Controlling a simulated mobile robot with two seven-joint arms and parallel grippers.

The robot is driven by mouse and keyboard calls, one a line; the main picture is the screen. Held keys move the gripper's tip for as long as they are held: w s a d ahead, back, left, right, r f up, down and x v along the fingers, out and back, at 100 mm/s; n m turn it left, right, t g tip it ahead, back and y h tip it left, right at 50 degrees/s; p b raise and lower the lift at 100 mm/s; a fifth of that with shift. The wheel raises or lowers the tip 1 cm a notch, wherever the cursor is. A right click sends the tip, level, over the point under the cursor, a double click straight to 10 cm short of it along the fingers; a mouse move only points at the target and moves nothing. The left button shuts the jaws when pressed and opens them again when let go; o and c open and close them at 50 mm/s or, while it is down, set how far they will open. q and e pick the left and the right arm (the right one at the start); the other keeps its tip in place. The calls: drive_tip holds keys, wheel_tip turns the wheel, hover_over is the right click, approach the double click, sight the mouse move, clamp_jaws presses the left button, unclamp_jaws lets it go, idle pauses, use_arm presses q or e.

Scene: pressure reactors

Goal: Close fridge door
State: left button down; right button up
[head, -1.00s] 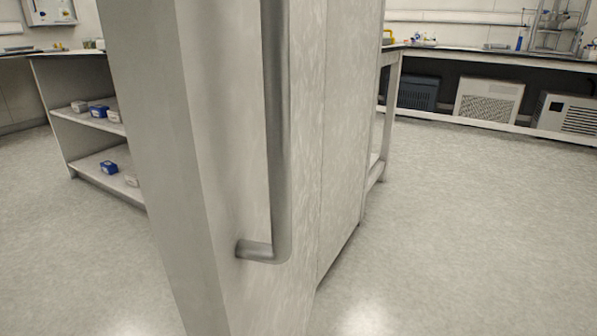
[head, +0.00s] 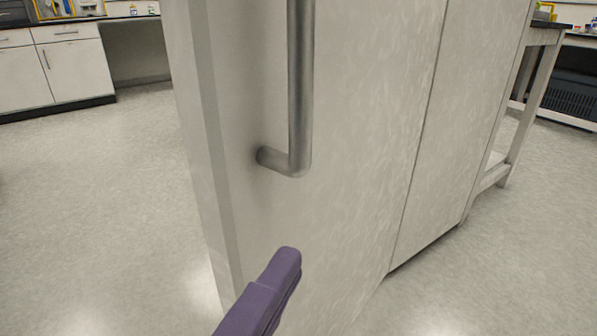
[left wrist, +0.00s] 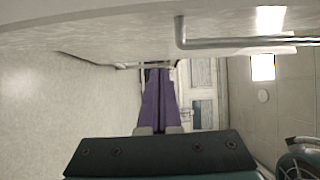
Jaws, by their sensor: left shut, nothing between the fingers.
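The pale fridge door (head: 350,110) fills the middle of the head view, its free edge at the left and its outer face toward me. It appears to stand open, its face running almost in line with the fridge's side panel (head: 465,120) past a vertical seam. The inside is hidden. A grey bar handle (head: 300,90) is near the free edge. My left gripper (head: 287,256), purple, is shut and empty, below the handle in the picture; contact with the door cannot be told. The left wrist view shows its fingers (left wrist: 158,95), the door (left wrist: 100,30) and handle (left wrist: 240,43). My right gripper is out of view.
Open floor (head: 110,200) lies left of the door, with white cabinets (head: 70,65) at the far left. A bench frame (head: 520,110) stands beyond the fridge at the right. More floor (head: 500,270) is clear at the lower right.

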sight(292, 186)
use_arm(q)
drive_tip(key=shift+w+d+r+p, duration=0.1)
drive_tip(key=shift+w+p, duration=0.1)
drive_tip(key=shift+w, duration=1.7)
drive_tip(key=shift+w+d+f+p, duration=0.1)
drive_tip(key=shift+w+d+p, duration=0.1)
drive_tip(key=shift+w, duration=1.75)
drive_tip(key=shift+w+d+r+p, duration=0.1)
drive_tip(key=shift+w+p, duration=0.1)
drive_tip(key=shift+w, duration=1.7)
drive_tip(key=shift+a, duration=0.1)
